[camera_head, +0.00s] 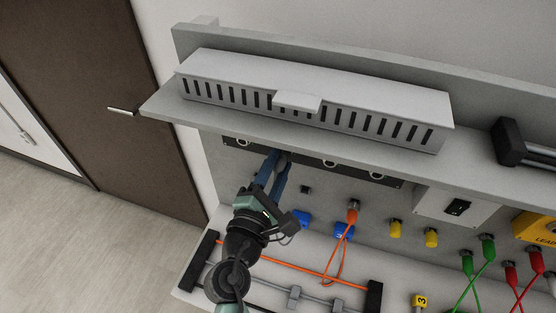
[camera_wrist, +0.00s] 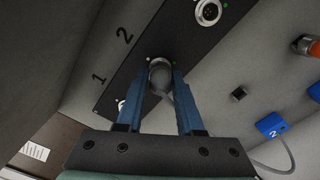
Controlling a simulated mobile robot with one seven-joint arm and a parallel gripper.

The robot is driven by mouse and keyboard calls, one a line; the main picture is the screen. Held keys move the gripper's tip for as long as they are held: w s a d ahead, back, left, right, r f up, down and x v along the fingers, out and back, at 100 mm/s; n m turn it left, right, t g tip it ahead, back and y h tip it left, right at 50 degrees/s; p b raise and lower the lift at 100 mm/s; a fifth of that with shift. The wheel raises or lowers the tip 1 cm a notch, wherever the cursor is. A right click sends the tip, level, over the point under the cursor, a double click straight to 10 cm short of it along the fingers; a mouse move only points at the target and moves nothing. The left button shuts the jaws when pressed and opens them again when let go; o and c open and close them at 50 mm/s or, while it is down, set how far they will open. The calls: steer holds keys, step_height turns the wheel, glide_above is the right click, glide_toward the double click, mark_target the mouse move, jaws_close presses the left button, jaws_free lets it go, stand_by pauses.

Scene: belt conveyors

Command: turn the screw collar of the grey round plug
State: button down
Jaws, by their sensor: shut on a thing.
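The grey round plug (camera_wrist: 160,75) is at the black socket strip (camera_wrist: 147,45), between the blue fingers of my gripper (camera_wrist: 161,80). The fingers are shut on its round collar from both sides. Its front end faces the strip, and the fingers hide much of its sides, so I cannot tell how deep it sits. A grey cable leaves its back and passes behind the right finger. In the head view, my gripper (camera_head: 280,162) reaches up under the shelf to the strip, and the plug (camera_head: 284,157) shows only slightly between the fingertips.
A bare round socket (camera_wrist: 207,11) is on the strip to the right. A vented grey box (camera_head: 320,100) stands on the shelf (camera_head: 250,118) above.

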stand_by(0.3)
steer(key=c, duration=0.5)
jaws_free()
steer(key=shift+s, duration=0.1)
steer(key=shift+b+v, duration=2.3)
steer(key=shift+v, duration=4.1)
steer(key=shift+a, duration=0.15)
